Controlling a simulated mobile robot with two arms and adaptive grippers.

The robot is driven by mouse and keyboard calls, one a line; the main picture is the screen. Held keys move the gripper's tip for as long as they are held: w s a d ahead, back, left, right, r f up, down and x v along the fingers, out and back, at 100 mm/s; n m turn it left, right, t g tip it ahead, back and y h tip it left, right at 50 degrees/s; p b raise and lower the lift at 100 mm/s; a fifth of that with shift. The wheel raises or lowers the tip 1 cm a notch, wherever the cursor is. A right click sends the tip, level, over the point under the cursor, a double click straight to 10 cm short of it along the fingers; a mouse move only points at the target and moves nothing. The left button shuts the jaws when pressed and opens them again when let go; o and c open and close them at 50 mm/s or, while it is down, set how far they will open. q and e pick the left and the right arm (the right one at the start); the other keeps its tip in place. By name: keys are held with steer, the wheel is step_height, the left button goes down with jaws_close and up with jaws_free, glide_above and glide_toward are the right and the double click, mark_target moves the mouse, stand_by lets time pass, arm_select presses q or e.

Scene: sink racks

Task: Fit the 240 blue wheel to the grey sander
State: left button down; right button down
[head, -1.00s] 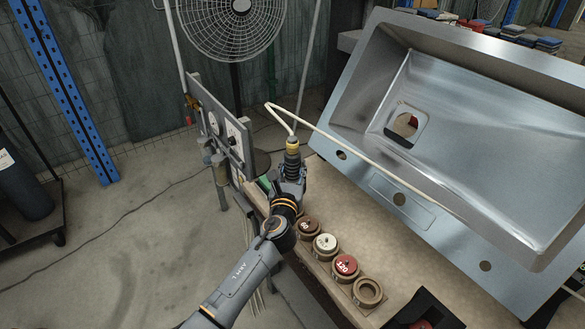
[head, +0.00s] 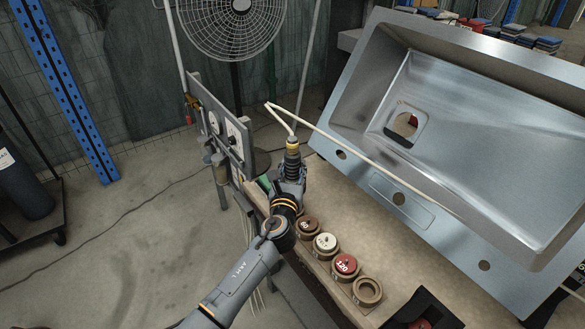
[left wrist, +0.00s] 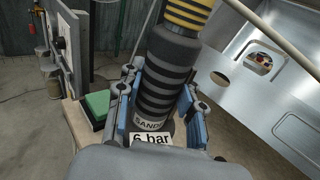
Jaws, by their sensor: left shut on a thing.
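The sander (head: 292,165) stands upright at the bench's left edge, with a dark ribbed body and a yellow-and-black top. The left wrist view shows its ribbed grip (left wrist: 165,75) close up, with labels at the base reading "SANDE…" and "6 bar". My left gripper (head: 291,186) is shut around its lower part; blue finger pads show on both sides in the left wrist view (left wrist: 155,115). The sander's underside is hidden. Numbered wheels sit in round holders: a brown one (head: 308,226), a white one (head: 325,242) and a red 120 (head: 345,265). I cannot make out a blue 240 wheel. My right gripper is out of view.
An empty round holder (head: 367,291) ends the row. A pale hose (head: 350,142) runs from the sander's top across the big steel sink (head: 450,110). A black bin (head: 425,308) stands at front right. A gauge panel (head: 222,125) and green block (left wrist: 97,104) are at left.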

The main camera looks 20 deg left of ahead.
mark_target(292, 156)
arm_select(q)
steer(key=shift+f+b, duration=1.1)
steer(key=shift+f, duration=0.05)
stand_by(0.5)
stand_by(0.4)
steer(key=shift+r+p, duration=4.05)
steer(key=shift+p, duration=0.15)
steer(key=shift+f, duration=0.1)
